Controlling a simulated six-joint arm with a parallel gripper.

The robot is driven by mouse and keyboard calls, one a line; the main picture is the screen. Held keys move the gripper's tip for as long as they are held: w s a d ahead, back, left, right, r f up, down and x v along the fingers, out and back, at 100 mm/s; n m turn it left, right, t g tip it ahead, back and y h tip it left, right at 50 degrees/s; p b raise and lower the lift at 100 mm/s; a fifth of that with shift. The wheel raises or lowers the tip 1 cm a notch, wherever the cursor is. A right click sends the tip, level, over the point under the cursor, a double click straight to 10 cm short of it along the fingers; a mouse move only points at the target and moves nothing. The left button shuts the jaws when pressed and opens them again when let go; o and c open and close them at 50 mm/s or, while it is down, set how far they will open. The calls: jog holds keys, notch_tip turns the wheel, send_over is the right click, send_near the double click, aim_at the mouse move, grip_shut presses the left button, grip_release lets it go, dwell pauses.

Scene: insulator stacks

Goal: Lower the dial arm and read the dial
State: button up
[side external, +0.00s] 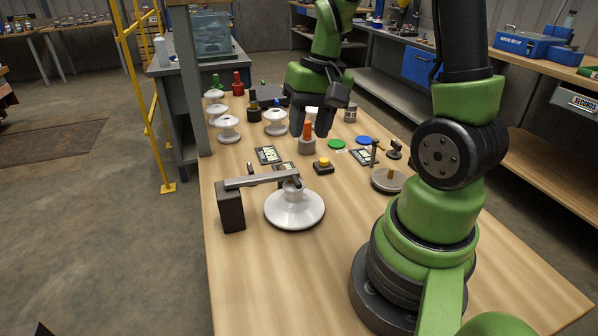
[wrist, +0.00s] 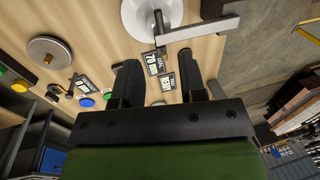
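A grey bar arm (side external: 262,180) runs level from a dark block (side external: 231,206), out over a white round insulator (side external: 294,207) on the bench. A small black stalk with a short arm (side external: 374,152) stands beside a grey disc (side external: 389,180) with a brass knob. No dial face is readable, and I cannot tell which of these is the dial arm. My gripper (side external: 311,128) points down, away from both, near an orange-topped post (side external: 307,140). In the wrist view my gripper (wrist: 158,62) has its fingers apart with nothing held; the grey bar arm (wrist: 198,30) lies beyond them.
Labelled cards (side external: 268,155), a yellow button box (side external: 323,166), and green (side external: 336,144) and blue (side external: 364,140) discs lie mid-bench. Several white insulators (side external: 228,129) and coloured posts stand at the back left. The front of the wooden bench (side external: 285,275) is clear.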

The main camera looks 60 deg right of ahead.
aim_at(297, 180)
jog(key=shift+w+a+f, duration=0.2)
jog(key=shift+f, duration=1.45)
jog(key=shift+w+a+f, duration=0.2)
jog(key=shift+a+f, duration=0.05)
jog(key=shift+f, duration=1.35)
jog(key=shift+w+a+f, duration=0.2)
jog(key=shift+f, duration=1.45)
jog(key=shift+r, duration=0.1)
grip_shut()
